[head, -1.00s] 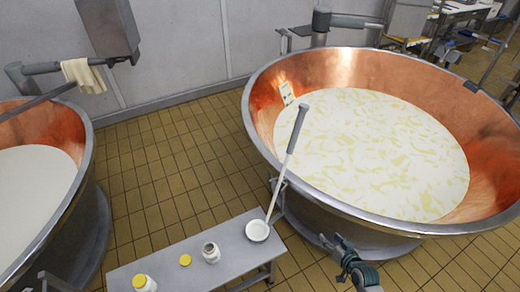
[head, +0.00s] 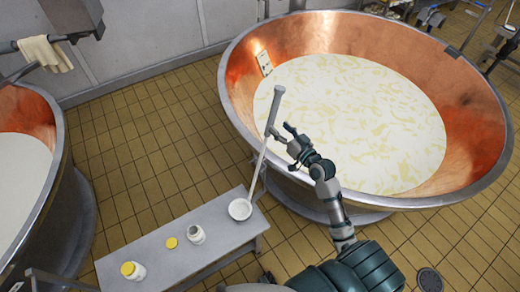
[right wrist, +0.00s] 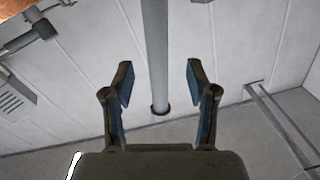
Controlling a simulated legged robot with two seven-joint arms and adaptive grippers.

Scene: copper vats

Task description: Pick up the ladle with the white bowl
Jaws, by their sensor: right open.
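The ladle leans up from a grey bench. Its white bowl (head: 240,209) rests on the bench's right end, and its pale shaft (head: 258,172) rises to a thick grey grip (head: 275,105) in front of the right vat's rim. In the right wrist view the grey grip (right wrist: 155,55) lines up between the open fingers (right wrist: 160,88), apart from both. Whether it lies fully within the jaws I cannot tell. My left gripper is not in view.
The bench (head: 215,220) also holds an open white jar (head: 196,235), a yellow lid (head: 171,243) and a yellow-capped jar (head: 133,271). A large copper vat (head: 470,130) of whitish liquid stands close behind my right arm. Another vat (head: 62,180) is at left.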

